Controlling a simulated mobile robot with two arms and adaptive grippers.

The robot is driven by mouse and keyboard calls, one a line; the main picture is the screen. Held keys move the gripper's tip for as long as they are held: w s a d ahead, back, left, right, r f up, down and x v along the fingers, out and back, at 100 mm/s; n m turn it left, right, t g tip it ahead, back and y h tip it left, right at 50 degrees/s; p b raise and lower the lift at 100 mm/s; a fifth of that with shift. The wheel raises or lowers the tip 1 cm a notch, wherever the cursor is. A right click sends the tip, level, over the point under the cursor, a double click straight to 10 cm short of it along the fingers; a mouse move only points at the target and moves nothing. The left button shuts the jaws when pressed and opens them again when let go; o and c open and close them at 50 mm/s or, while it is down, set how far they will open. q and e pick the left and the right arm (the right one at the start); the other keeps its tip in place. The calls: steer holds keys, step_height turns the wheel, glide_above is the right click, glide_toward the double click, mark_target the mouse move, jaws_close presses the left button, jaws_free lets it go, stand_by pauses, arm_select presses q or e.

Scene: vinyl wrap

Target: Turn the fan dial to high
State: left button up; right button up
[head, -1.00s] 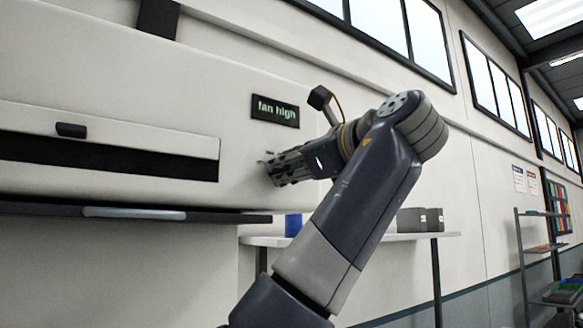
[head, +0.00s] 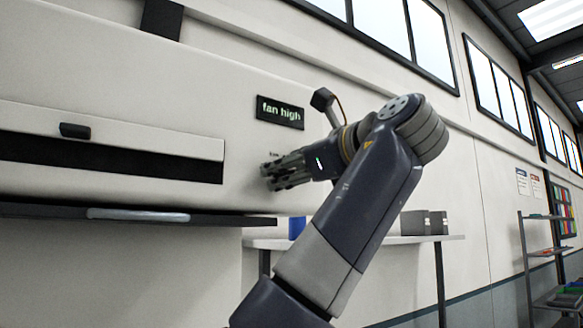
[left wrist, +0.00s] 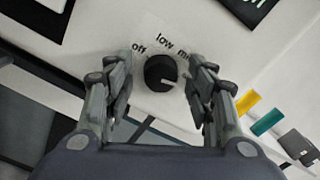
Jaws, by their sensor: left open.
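The fan dial (left wrist: 158,73) is a round black knob with a white pointer mark, on the white panel. It shows in the left wrist view between the two fingers, with a visible gap on each side. Its pointer aims right and slightly down. "Off", "low" and part of another label are printed around it; the rest is hidden by the right-hand finger. A black display (head: 280,112) on the panel reads "fan high". My left gripper (head: 268,173) is open at the panel below this display, and its fingers hide the dial in the head view. My right gripper is not in view.
The white machine (head: 120,85) has a dark slot with a black handle (head: 75,130) and a dark ledge below. A white table (head: 400,239) to the right bears dark boxes (head: 426,222) and a blue object (head: 297,227). Shelves (head: 552,252) stand far right.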

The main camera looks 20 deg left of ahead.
arm_select(q)
steer(key=v, duration=0.7)
steer(key=shift+s+d, duration=0.2)
steer(key=shift+d, duration=0.05)
steer(key=shift+w+a, duration=0.1)
